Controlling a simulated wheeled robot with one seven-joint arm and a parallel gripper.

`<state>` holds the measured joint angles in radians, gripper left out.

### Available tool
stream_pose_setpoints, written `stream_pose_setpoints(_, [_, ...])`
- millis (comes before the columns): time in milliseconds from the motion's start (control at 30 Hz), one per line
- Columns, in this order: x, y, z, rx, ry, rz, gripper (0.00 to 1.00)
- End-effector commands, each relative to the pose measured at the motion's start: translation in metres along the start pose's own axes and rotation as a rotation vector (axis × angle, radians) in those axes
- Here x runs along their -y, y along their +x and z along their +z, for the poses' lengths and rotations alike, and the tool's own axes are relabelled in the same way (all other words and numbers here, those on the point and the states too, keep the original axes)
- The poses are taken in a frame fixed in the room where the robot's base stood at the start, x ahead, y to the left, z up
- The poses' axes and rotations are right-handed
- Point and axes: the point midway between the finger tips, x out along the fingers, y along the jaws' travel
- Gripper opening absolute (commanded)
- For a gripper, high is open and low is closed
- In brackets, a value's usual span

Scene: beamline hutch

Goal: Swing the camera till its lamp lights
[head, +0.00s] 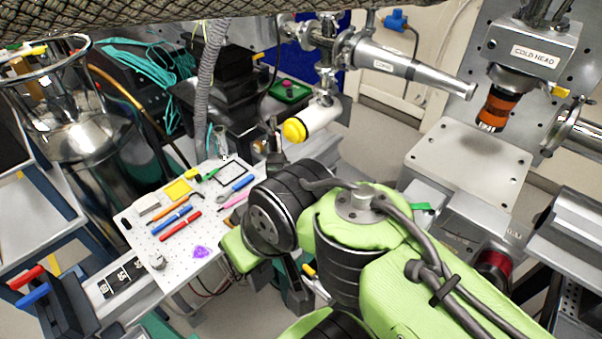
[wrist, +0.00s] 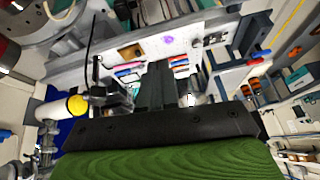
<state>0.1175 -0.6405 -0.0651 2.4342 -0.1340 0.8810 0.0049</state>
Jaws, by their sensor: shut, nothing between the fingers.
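No part is plainly marked as the camera, and I see no lamp that I can tell is lit. A small dark device on a post (wrist: 112,92) stands left of my gripper in the wrist view and may be the camera. My gripper (wrist: 157,70) is shut and empty, with its dark fingers pointing toward the perforated white board (wrist: 205,42). The fingers look apart from the device. In the head view my green arm hides much of the area around the gripper.
The white board (head: 190,262) carries pens, tools and a purple piece (head: 201,252). A white cylinder with a yellow cap (head: 295,130) juts out behind it. A steel cone (head: 410,66), a cold head (head: 535,52) and a bare plate (head: 465,160) are at right. A shiny tank (head: 90,130) stands left.

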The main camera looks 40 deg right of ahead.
Motion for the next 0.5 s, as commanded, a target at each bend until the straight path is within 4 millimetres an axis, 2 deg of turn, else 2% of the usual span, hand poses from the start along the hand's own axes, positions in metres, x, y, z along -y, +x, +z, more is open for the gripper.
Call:
stream_pose_setpoints(167, [-0.018, 0.006, -0.026, 0.007, 0.09, -0.035, 0.0])
stream_pose_setpoints(267, [-0.038, 0.01, -0.044, 0.0, 0.158, -0.058, 0.0])
stream_pose_setpoints(367, [-0.068, 0.015, -0.062, -0.015, 0.24, -0.08, 0.0])
stream_pose_setpoints(467, [-0.115, 0.018, -0.074, -0.043, 0.344, -0.095, 0.0])
stream_pose_setpoints(500, [-0.139, 0.019, -0.076, -0.058, 0.391, -0.098, 0.0])
